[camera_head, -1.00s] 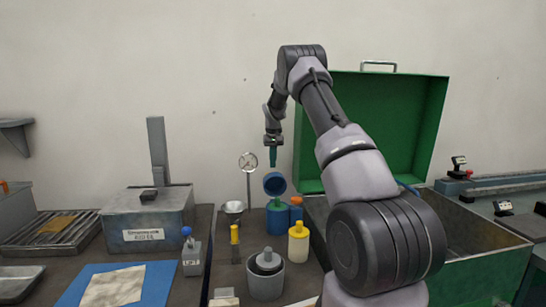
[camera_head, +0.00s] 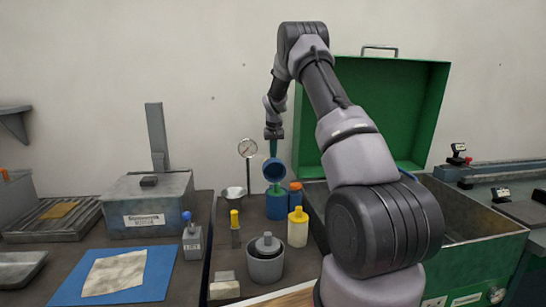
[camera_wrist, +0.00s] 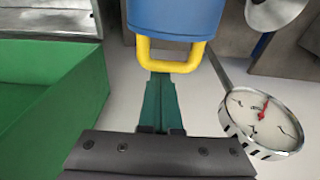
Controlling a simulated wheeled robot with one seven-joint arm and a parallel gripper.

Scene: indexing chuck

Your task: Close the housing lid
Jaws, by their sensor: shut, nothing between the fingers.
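The blue housing (camera_head: 277,206) is a short cylinder at the back middle of the bench in the head view. Its round blue lid (camera_head: 273,171) stands tilted up above it, open. In the wrist view the blue lid (camera_wrist: 175,16) fills the top middle, with a yellow loop handle (camera_wrist: 171,66) on its near edge. My gripper (camera_head: 273,152) is just above the lid in the head view. Its green fingers (camera_wrist: 160,82) are shut and empty, their tips at the yellow handle; I cannot tell whether they touch.
A large green box (camera_head: 475,257) with its lid raised (camera_head: 410,120) stands to the right. A dial gauge (camera_head: 247,148) stands left of the housing and shows close by in the wrist view (camera_wrist: 263,122).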

